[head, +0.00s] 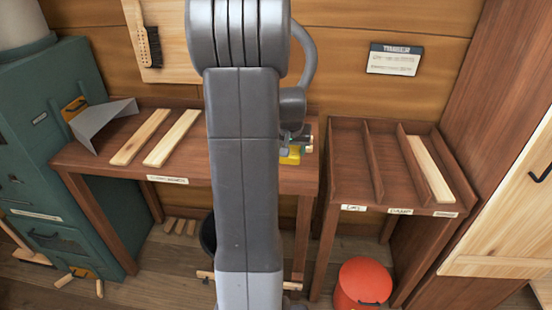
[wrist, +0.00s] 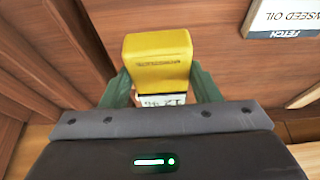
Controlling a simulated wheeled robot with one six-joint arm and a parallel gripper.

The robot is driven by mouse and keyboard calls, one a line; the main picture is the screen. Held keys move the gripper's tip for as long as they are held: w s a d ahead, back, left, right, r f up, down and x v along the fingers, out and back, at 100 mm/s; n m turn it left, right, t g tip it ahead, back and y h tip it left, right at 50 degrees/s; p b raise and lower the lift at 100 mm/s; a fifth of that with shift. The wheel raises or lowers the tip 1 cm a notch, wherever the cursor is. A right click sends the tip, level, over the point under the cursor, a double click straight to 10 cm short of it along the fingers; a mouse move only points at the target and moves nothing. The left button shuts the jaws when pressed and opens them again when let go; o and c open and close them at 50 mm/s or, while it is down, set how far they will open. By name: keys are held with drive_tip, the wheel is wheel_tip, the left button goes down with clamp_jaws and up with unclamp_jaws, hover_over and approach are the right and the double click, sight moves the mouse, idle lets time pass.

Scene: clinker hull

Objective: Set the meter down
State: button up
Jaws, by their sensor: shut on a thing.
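The meter is a yellow block with a pale display; in the wrist view the meter (wrist: 157,50) sits between the green fingers of my gripper (wrist: 160,84), which is shut on it. Digits show upside down on its display, too small to read surely. In the head view the yellow meter (head: 290,156) shows at the right end of the brown workbench (head: 190,181), partly hidden by my arm. My gripper (head: 300,142) is over that end. I cannot tell whether the meter touches the bench top.
Two pale planks (head: 172,138) lie on the bench's left part, beside a grey metal scoop (head: 100,122). Right of the bench stands a divided rack (head: 345,165) with labels and one plank (head: 428,168) in its right slot. A red bucket (head: 362,283) stands below it.

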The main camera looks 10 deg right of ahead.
wheel_tip(320, 180, down, 7)
drive_tip(key=shift+r, duration=0.15)
idle(0.4)
drive_tip(key=o, duration=1.1)
drive_tip(key=shift+r, duration=0.5)
drive_tip(key=v, duration=1.1)
drive_tip(key=shift+s+a, duration=0.1)
drive_tip(key=shift+a, duration=0.05)
